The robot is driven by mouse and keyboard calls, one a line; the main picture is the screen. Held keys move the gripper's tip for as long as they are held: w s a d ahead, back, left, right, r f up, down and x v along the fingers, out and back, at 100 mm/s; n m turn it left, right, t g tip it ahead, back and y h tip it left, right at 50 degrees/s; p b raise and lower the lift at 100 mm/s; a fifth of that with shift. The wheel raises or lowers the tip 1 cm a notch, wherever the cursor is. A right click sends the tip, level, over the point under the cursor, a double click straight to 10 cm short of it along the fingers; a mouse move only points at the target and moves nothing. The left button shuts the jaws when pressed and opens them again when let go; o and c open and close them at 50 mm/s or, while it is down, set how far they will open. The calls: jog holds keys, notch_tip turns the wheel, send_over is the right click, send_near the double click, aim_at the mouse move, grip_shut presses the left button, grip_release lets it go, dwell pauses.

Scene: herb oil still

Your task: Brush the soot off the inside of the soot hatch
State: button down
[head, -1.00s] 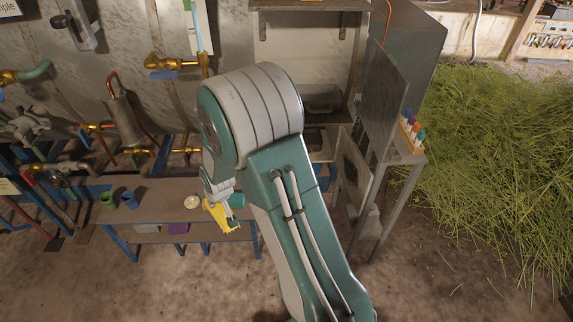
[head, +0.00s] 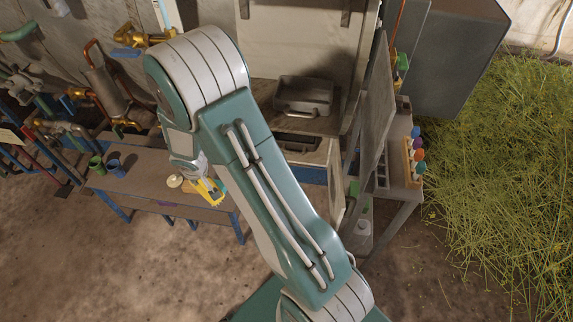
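My gripper (head: 208,191) hangs at the wrist over the low bench; its yellow end is small and partly behind my arm, so I cannot tell whether it is open or holds anything. To the right stands the firebox unit with a dark opening (head: 298,142) below a grey metal tray (head: 303,97). A narrow pale panel (head: 337,184), seen nearly edge-on below the large grey door, looks like the soot hatch standing open. Its inner face and any soot on it cannot be made out now. My gripper is well left of it. I cannot pick out a brush with certainty.
The large grey door (head: 372,112) stands open toward me. A side table (head: 402,183) holds a rack of colourful-topped items (head: 415,157). Green (head: 96,166) and blue cups (head: 115,168) stand on the bench (head: 146,189). Cut grass (head: 495,190) covers the right; bare floor lies in front.

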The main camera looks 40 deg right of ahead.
jog(key=s+d+f+g+h, duration=0.3)
jog(key=s+d+f+h, duration=0.1)
jog(key=d, duration=0.6)
jog(key=s+d+f+n+g+h, duration=0.1)
jog(key=s+d+f+g+h, duration=0.2)
jog(key=d, duration=0.8)
jog(key=s+d+f+g+h, duration=0.4)
jog(key=d+h, duration=0.2)
jog(key=d, duration=0.4)
jog(key=shift+s+d+f+n, duration=0.2)
jog(key=shift+s+f+n, duration=0.1)
jog(key=shift+s, duration=0.1)
jog(key=shift+s+d, duration=0.7)
jog(key=shift+a, duration=0.1)
